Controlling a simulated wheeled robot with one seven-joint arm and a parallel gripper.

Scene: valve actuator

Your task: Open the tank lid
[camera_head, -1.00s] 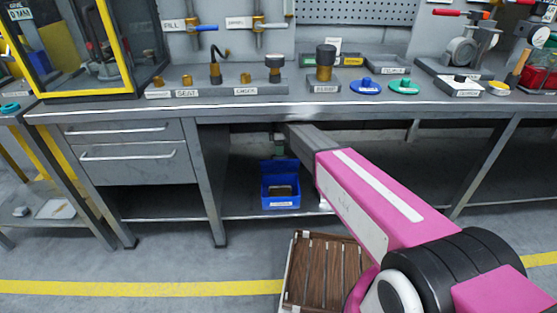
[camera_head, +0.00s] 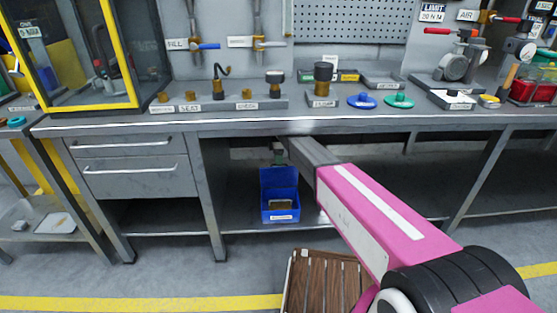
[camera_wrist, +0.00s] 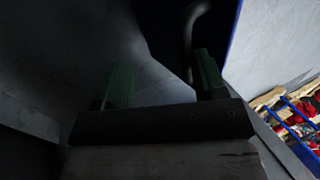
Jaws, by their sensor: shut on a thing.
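My gripper (camera_head: 279,158) is small and partly hidden under the bench front in the head view, just above an open blue bin (camera_head: 280,210) on the low shelf. In the wrist view its two green fingers (camera_wrist: 165,78) stand apart, with a dark shape between and beyond them. A curved grey rod (camera_wrist: 190,35) runs in front of a dark blue panel near the right finger. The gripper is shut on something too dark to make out. I cannot pick out the tank or its lid for certain.
The grey workbench (camera_head: 330,122) spans above my forearm, with labelled fittings on it. Drawers (camera_head: 135,160) stand left of the bin. A wooden slatted crate (camera_head: 322,285) is on the floor below my arm. In the wrist view, red items in a blue frame (camera_wrist: 300,120) show at the right.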

